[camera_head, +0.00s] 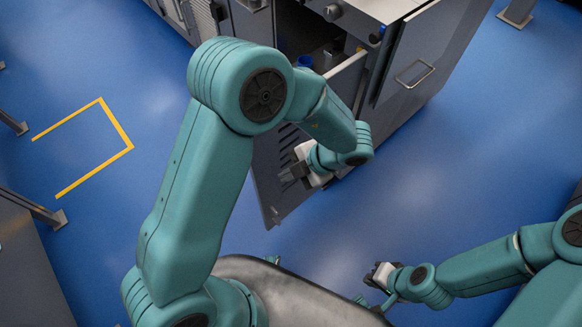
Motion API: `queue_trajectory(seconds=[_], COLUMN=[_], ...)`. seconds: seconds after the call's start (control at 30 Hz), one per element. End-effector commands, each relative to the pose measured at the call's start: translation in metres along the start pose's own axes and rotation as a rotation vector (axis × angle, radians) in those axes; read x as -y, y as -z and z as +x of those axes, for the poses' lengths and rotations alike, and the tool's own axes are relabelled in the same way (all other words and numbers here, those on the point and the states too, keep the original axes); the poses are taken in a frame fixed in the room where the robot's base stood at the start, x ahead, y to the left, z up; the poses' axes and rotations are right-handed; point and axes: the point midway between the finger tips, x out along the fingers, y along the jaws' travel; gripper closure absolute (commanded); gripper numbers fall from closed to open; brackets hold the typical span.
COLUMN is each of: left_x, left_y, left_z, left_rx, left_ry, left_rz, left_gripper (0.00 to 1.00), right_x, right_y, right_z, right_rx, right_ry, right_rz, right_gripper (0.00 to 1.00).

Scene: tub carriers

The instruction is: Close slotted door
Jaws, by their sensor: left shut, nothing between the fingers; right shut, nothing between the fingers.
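The slotted door (268,190) is a dark grey panel with a row of slots. It stands open, swung out from the grey cabinet (425,62), and its lower corner points toward me. My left arm covers much of the door and its hinge side. My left gripper (287,177) is shut and empty, in front of the door's face near its middle. I cannot tell whether it touches the door. My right gripper (374,278) is shut and empty, low over the blue floor at the bottom right, apart from the door.
The cabinet's open bay shows a light inner wall and a blue object (305,61). A panel with a metal handle (414,74) is to the right. Yellow floor tape (118,122) and posts (48,213) are at the left. Blue floor is clear right of the door.

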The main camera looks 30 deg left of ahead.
Motion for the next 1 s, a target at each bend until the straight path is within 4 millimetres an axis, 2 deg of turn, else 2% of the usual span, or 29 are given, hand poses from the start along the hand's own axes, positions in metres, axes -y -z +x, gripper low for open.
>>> queue_trajectory(seconds=[0.03,0.2,0.3,0.5,1.0], left_x=[0.001,0.001,-0.017,-0.034,-0.041], left_y=[-0.001,0.000,0.001,0.003,0.004], left_z=[0.014,0.049,0.055,0.064,0.067], left_rx=[-0.003,-0.002,0.001,0.002,0.004], left_ry=[0.001,0.002,0.003,0.002,-0.002], left_rz=[0.000,0.000,-0.005,-0.002,0.006], left_gripper=[1.00,1.00,1.00,1.00,1.00], right_x=[-0.002,-0.004,-0.004,-0.004,-0.003], right_y=[0.000,0.000,0.000,0.000,0.000], right_z=[0.004,0.011,0.010,0.011,0.009], right_rx=[0.000,0.000,0.000,0.000,0.000], right_ry=[0.000,0.000,0.000,0.000,0.000], right_rz=[0.000,0.000,0.000,0.000,0.000], right_gripper=[1.00,1.00,1.00,1.00,1.00])
